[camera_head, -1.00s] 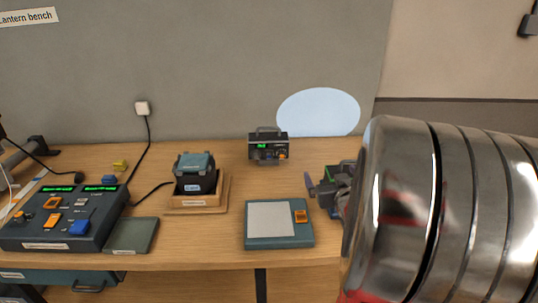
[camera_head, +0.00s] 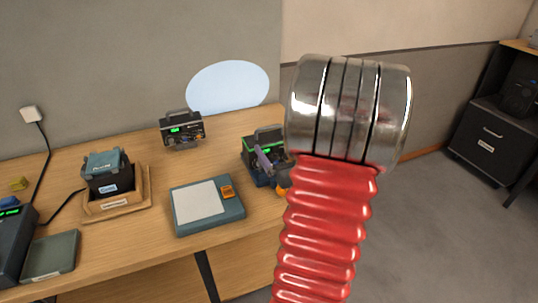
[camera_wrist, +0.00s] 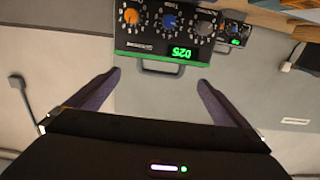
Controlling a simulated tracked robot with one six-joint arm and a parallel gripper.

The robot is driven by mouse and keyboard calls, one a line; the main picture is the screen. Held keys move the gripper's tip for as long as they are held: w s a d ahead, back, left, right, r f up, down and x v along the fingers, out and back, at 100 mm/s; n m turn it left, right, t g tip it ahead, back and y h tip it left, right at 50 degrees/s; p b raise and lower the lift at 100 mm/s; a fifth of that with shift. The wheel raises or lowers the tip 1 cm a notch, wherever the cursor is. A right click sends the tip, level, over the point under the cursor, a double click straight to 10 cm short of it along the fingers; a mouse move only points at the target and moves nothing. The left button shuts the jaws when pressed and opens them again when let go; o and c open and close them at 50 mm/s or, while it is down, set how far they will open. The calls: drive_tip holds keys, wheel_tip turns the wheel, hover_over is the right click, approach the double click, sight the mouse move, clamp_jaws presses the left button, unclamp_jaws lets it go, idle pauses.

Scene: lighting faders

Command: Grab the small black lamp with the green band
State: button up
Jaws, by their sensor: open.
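A small black lamp (camera_head: 262,141) with a green band stands at the right end of the bench in the head view, partly hidden by my arm. In the wrist view the lamp (camera_wrist: 165,30) is upside down, with orange, blue and grey knobs, a green display, a green strip along its edge and a handle. My gripper (camera_wrist: 160,77) is open and empty. Its two purple fingers lie either side of the handle in the picture; I cannot tell how far away the handle is. One purple finger shows in front of the lamp in the head view.
A similar black lamp (camera_head: 183,129) with a small green display stands at the back of the bench. A flat teal box (camera_head: 207,222) with an orange switch lies in front. A black box on a wooden tray (camera_head: 140,201) stands left. Open floor (camera_head: 440,230) lies right.

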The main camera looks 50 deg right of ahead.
sight(270, 139)
drive_tip(key=x, duration=0.8)
drive_tip(key=shift+w, duration=0.1)
drive_tip(key=shift+w, duration=0.1)
drive_tip(key=shift+x, duration=2.6)
drive_tip(key=shift+c, duration=0.4)
drive_tip(key=c, duration=1.9)
drive_tip(key=shift+r, duration=0.25)
drive_tip(key=shift+c, duration=0.6)
drive_tip(key=shift+r, duration=0.15)
